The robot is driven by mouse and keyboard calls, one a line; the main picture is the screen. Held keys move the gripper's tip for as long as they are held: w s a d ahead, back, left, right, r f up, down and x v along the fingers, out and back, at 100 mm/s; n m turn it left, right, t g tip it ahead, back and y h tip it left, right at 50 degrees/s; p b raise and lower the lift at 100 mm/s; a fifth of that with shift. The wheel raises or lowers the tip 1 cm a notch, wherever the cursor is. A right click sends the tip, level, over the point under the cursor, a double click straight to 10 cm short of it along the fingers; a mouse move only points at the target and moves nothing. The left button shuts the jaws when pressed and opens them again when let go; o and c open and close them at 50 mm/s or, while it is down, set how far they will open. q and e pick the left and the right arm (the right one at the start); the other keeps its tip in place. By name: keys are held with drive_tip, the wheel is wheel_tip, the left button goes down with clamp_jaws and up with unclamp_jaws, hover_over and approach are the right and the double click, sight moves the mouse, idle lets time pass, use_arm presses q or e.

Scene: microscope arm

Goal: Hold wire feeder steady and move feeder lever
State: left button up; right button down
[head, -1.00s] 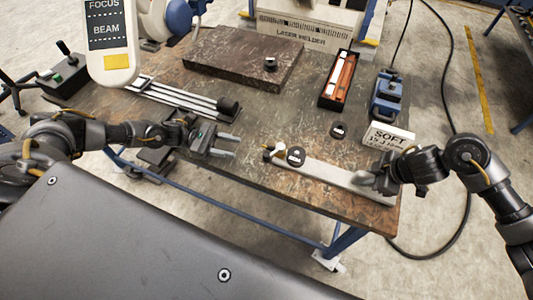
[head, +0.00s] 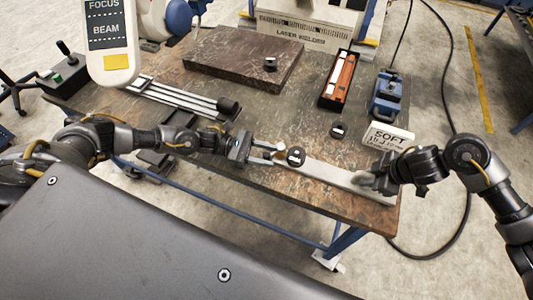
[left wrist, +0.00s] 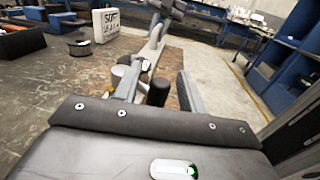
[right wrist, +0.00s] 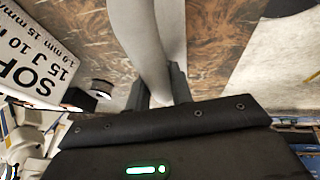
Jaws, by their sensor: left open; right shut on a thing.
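The wire feeder is a long pale grey bar (head: 335,177) lying near the table's front right edge, with a black round knob (head: 296,156) and a small brass-coloured tip at its left end. My right gripper (head: 372,182) is shut on the bar's right end; the right wrist view shows the pale bar (right wrist: 150,45) running up from between the fingers. My left gripper (head: 268,152) is open at the feeder's left end. In the left wrist view its fingers (left wrist: 155,85) stand either side of the small end parts. I cannot tell whether they touch, or which part is the lever.
A small black disc (head: 338,131) lies behind the feeder. A blue device (head: 387,95), an open box of rods (head: 340,80) and a dark slab (head: 243,58) sit farther back.

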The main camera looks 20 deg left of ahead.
use_arm(q)
drive_tip(key=shift+d, duration=0.1)
use_arm(e)
drive_tip(key=shift+r, duration=0.1)
use_arm(q)
clamp_jaws()
